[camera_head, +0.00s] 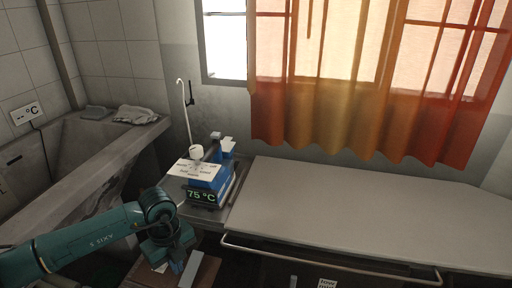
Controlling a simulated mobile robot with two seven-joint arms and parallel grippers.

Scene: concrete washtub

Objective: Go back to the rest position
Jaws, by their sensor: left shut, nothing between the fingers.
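My left arm comes in from the lower left. Its gripper (183,270) points down at the bottom of the view, in front of the blue device and low beside the table's left end. The fingers are shut with nothing visible between them. My right gripper does not show.
A blue device (205,182) reading 75 °C, with a white labelled plate (194,170) and a white cup (196,152), stands left of the bare grey table (350,212). A metal rail (330,263) runs along its front. A concrete washtub (90,160) with cloths (136,115) is left.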

